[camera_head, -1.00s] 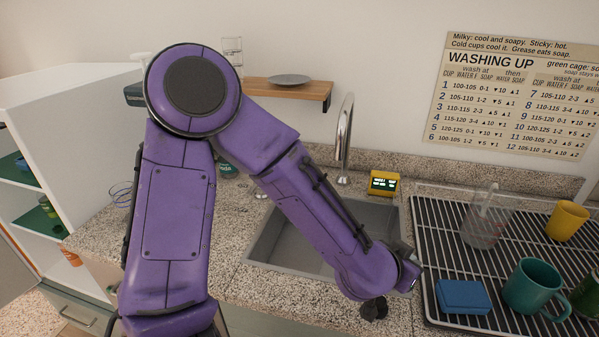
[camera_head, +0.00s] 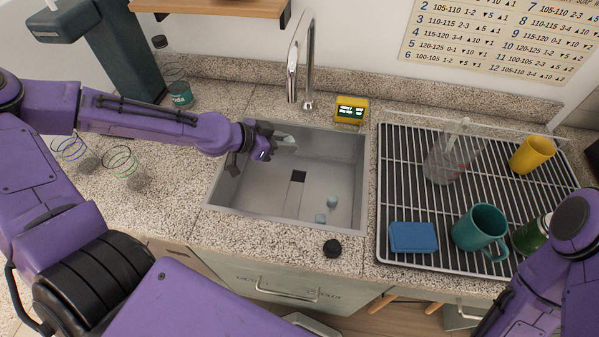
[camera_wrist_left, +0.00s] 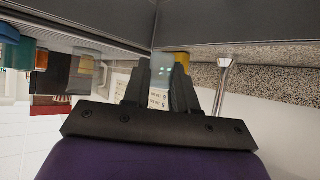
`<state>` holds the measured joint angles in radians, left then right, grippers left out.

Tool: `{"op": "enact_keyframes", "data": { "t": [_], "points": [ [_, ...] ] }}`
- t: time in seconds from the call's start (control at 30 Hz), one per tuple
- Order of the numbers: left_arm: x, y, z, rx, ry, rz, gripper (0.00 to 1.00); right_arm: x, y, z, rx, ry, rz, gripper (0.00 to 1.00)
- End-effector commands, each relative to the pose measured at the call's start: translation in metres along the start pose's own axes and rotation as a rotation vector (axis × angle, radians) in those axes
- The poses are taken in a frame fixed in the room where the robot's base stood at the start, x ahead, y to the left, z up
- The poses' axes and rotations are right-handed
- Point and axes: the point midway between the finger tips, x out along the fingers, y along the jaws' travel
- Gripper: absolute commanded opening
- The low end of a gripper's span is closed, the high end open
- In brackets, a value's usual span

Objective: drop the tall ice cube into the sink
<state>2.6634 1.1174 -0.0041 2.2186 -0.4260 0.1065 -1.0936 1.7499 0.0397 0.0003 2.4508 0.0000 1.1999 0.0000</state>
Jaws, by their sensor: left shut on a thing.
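My left gripper (camera_head: 272,141) reaches in from the left over the back left part of the grey sink (camera_head: 258,183). It is shut on a pale, translucent piece, the tall ice cube (camera_head: 287,143), held above the sink floor. In the left wrist view the tall ice cube (camera_wrist_left: 161,64) shows at the tips of the gripper's dark fingers (camera_wrist_left: 160,85). Two smaller bluish cubes (camera_head: 332,201) (camera_head: 320,218) lie on the sink floor at the front right. My right gripper is out of view; only part of that arm shows at the lower right.
A tall tap (camera_head: 308,60) stands behind the sink, with a yellow timer (camera_head: 351,110) at its right. A drying rack (camera_head: 400,180) holds a blue sponge (camera_head: 413,237), a teal mug (camera_head: 480,229) and a clear jug (camera_head: 450,158).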

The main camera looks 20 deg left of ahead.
Motion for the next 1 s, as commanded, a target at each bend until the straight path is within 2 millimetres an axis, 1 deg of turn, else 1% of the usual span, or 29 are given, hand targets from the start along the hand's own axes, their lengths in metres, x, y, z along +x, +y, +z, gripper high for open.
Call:
{"op": "enact_keyframes", "data": {
  "t": [0.07, 0.17, 0.5, 0.6, 0.83, 0.87, 0.9, 0.93, 0.97, 1.0],
  "points": [
    [0.0, -0.001, 0.005, 0.01, 0.001, 0.014, 0.0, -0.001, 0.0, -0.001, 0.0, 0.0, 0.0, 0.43],
    [0.005, 0.0, 0.013, 0.017, 0.001, 0.019, 0.0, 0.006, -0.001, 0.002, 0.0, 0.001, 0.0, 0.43],
    [0.033, 0.0, 0.051, 0.015, 0.001, 0.019, 0.0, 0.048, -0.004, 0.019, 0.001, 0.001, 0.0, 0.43],
    [0.036, 0.0, 0.055, 0.015, 0.001, 0.019, 0.0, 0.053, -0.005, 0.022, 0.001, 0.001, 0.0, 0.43],
    [0.035, 0.0, 0.053, 0.016, 0.002, 0.019, 0.0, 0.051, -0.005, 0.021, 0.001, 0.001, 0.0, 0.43],
    [0.035, 0.0, 0.053, 0.016, 0.002, 0.019, 0.3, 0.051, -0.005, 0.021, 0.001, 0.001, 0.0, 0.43],
    [0.035, 0.0, 0.053, 0.016, 0.002, 0.019, 0.43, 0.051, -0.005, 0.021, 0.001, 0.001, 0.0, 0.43],
    [0.035, 0.0, 0.053, 0.016, 0.002, 0.019, 0.53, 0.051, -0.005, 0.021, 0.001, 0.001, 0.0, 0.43],
    [0.035, 0.0, 0.053, 0.016, 0.002, 0.019, 0.56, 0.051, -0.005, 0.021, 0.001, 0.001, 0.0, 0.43],
    [0.035, 0.0, 0.053, 0.016, 0.002, 0.018, 0.56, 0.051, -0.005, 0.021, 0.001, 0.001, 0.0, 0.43]
  ]
}}
